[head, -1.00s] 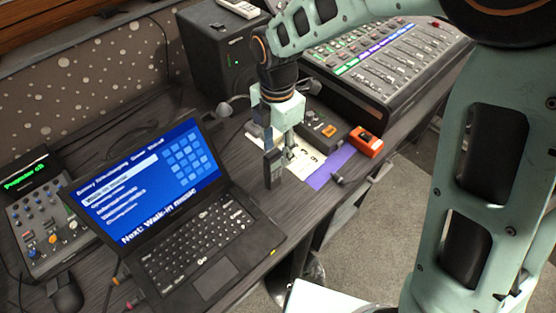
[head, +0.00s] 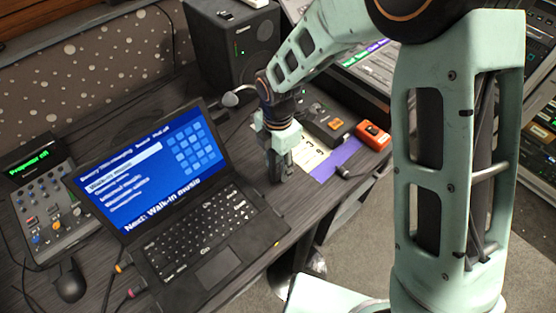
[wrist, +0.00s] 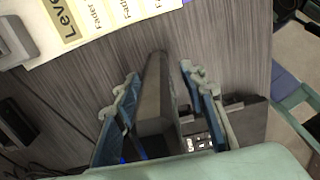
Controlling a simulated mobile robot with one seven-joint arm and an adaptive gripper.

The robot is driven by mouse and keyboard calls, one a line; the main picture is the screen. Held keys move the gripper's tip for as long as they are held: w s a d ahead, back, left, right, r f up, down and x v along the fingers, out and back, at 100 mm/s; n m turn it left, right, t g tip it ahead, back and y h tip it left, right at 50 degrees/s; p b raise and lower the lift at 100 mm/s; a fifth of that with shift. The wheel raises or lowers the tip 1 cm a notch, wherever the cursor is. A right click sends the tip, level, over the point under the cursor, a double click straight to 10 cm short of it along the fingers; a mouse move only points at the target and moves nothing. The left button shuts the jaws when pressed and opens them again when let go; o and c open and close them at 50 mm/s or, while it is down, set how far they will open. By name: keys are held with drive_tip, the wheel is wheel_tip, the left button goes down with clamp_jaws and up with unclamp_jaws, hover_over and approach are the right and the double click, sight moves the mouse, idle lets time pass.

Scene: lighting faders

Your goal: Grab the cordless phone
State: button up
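The cordless phone appears to be the dark, upright handset (wrist: 155,100) in the wrist view. It stands on the grey wood desk between the two fingers of my gripper (wrist: 162,88). One finger is on each side, and narrow gaps seem to show beside it, so I read the gripper as open around it. In the head view my gripper (head: 279,172) points down at the desk, just right of the laptop, and its fingers largely hide the phone. Whether either finger touches the phone cannot be told.
The open laptop (head: 215,225) lies close on the left. A paper sheet (head: 310,157), an orange box (head: 373,135) and a dark control box (head: 327,124) lie to the right. A speaker (head: 235,45) stands behind. The desk's front edge is near.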

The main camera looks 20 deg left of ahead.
clamp_jaws()
drive_tip(key=shift+r, duration=0.15)
